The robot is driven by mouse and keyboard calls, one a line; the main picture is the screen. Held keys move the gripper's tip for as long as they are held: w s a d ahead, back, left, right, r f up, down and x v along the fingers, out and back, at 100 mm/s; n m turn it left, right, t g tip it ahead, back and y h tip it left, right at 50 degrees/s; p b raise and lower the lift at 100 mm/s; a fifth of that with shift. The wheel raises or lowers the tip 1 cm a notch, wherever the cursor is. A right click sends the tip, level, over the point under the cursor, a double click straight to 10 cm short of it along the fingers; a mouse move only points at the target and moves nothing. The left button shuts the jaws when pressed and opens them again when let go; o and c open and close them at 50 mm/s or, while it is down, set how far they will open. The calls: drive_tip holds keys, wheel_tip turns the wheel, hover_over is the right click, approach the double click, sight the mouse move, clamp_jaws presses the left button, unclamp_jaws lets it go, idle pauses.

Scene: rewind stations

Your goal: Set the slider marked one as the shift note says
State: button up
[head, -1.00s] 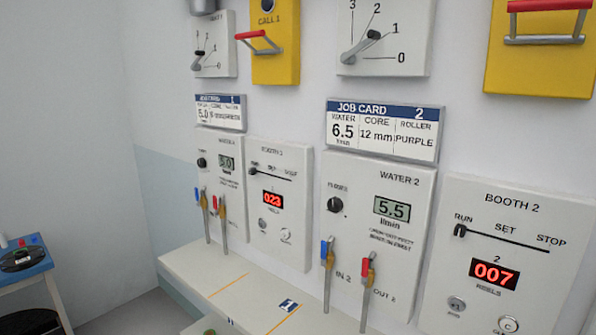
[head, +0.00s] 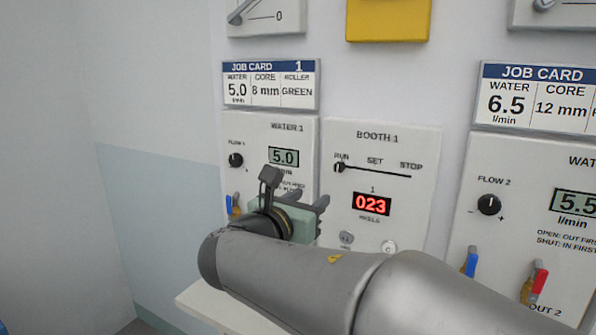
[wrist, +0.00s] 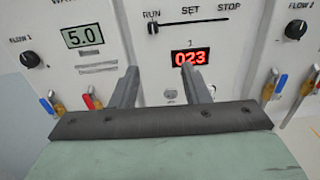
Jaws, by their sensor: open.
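The Booth 1 slider (head: 340,167) is a black knob at the left end of its slot, at RUN, with SET in the middle and STOP at the right. In the wrist view the slider (wrist: 153,28) also sits at RUN. My gripper (head: 322,199) is open and empty, in front of the Water 1 and Booth 1 panels, below and left of the slider and apart from it. In the wrist view its two fingers (wrist: 160,75) point at the Booth 1 panel below the slot. No shift note can be made out.
The Booth 1 display (head: 372,204) reads 023, with buttons below it. The Water 1 panel (head: 262,130) reads 5.0; its valves are partly hidden by my arm. Job card 1 (head: 270,84) hangs above. The Water 2 panel (head: 480,235) stands to the right.

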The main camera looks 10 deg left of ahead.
drive_tip(key=a, duration=0.1)
drive_tip(key=p, duration=0.3)
approach(338, 168)
drive_tip(key=shift+n, duration=0.3)
drive_tip(key=x, duration=0.8)
drive_tip(key=shift+w, duration=0.35)
clamp_jaws()
